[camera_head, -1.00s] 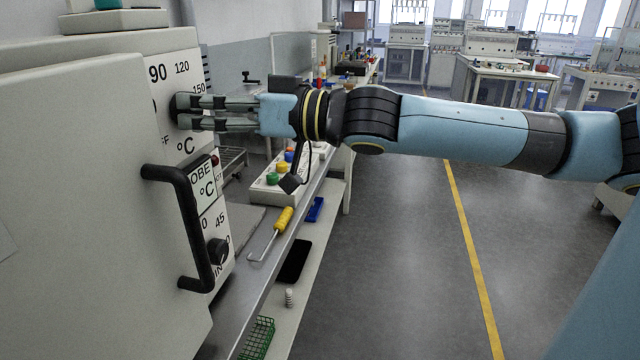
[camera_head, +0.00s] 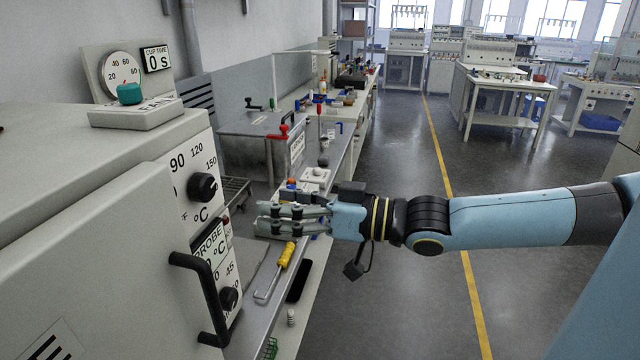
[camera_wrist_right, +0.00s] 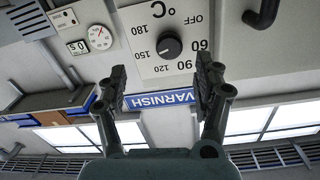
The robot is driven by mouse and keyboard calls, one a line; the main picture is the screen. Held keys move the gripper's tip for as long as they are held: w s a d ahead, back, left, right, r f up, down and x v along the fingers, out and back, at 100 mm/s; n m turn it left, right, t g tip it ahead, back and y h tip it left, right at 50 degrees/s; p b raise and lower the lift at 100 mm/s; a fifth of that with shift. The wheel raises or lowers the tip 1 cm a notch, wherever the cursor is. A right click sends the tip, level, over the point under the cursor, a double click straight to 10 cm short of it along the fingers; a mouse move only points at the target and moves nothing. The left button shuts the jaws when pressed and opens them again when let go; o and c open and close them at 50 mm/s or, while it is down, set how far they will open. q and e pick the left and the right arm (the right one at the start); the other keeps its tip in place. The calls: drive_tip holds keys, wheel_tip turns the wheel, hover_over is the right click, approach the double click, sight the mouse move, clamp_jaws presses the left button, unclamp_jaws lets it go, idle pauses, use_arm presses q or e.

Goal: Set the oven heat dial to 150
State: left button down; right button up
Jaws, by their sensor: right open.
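The oven heat dial (camera_head: 203,187) is a black round knob on the white front panel of the oven (camera_head: 90,270), with 90, 120 and 150 printed around it. In the right wrist view the same dial (camera_wrist_right: 169,45) appears upside down. A small light mark on it seems to point toward 150. My right gripper (camera_head: 262,220) is open and empty, to the right of the dial and clear of it. Its two spread fingers also show in the right wrist view (camera_wrist_right: 160,82), with the dial beyond them. My left gripper is out of view.
A black door handle (camera_head: 205,300) sticks out below the dial, beside a lower knob (camera_head: 229,299). A yellow-handled tool (camera_head: 287,256) lies on the bench under my right gripper. Open floor lies to the right.

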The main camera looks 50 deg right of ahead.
drive_tip(key=d+f+m+g+h+b, duration=0.1)
drive_tip(key=d+f+h+b, duration=0.1)
drive_tip(key=f, duration=1)
drive_tip(key=s+d+f+m+g+h+b, duration=0.1)
drive_tip(key=d+f+b, duration=0.4)
drive_tip(key=f, duration=0.7)
drive_tip(key=m+h, duration=0.1)
drive_tip(key=h, duration=0.1)
drive_tip(key=shift+s+f+h+b, duration=0.2)
drive_tip(key=shift+s+h+b, duration=0.1)
drive_tip(key=shift+b, duration=0.1)
